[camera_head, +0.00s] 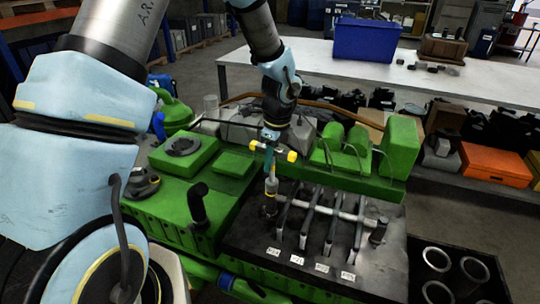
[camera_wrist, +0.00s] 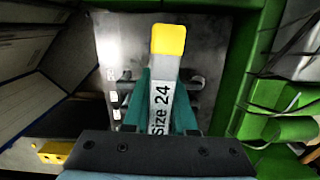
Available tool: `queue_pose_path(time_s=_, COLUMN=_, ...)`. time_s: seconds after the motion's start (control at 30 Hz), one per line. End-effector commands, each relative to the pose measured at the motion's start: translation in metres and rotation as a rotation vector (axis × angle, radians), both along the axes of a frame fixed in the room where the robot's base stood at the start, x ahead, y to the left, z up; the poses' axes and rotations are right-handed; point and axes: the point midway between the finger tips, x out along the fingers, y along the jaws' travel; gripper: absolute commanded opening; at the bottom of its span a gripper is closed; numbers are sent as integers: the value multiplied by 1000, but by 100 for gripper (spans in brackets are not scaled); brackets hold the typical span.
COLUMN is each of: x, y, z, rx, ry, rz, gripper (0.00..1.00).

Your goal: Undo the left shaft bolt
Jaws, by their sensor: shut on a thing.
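My gripper (camera_head: 270,141) is shut on the grey handle of a T-shaped socket wrench (camera_head: 271,188) with yellow ends. In the wrist view my gripper's teal fingers (camera_wrist: 161,98) lie on both sides of the wrench handle (camera_wrist: 163,85), which reads "Size 24". The wrench stands about upright, its socket pointing down at the left end of the rocker shaft (camera_head: 346,215). The left shaft bolt is hidden beneath the socket; I cannot tell whether the socket is fully seated. A dark post (camera_head: 378,231) stands at the shaft's right end.
The green engine (camera_head: 180,165) surrounds the dark head plate (camera_head: 245,244), which bears several rocker arms and small white labels. A black pipe (camera_head: 197,203) rises at left. Cylinder liners (camera_head: 436,260) stand at lower right. A white table (camera_head: 330,69) with a blue crate (camera_head: 366,40) is behind.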

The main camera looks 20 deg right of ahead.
Motion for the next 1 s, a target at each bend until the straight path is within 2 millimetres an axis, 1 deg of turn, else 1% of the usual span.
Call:
queue_pose_path(time_s=0.03, x=0, y=0, z=5, rx=-1, ry=1, rz=-64, gripper=0)
queue_pose_path(time_s=0.07, x=0, y=0, z=5, rx=0, ry=1, rz=-106, gripper=0)
queue_pose_path(time_s=0.2, x=0, y=-1, z=5, rx=-1, ry=2, rz=-301, gripper=0)
queue_pose_path(time_s=0.3, x=1, y=-2, z=0, rx=-3, ry=-1, rz=-420, gripper=0)
queue_pose_path(time_s=0.6, x=1, y=-3, z=0, rx=-2, ry=0, rz=-761, gripper=0)
queue_pose_path(time_s=1.0, x=1, y=-5, z=0, rx=-3, ry=0, rz=-1169, gripper=0)
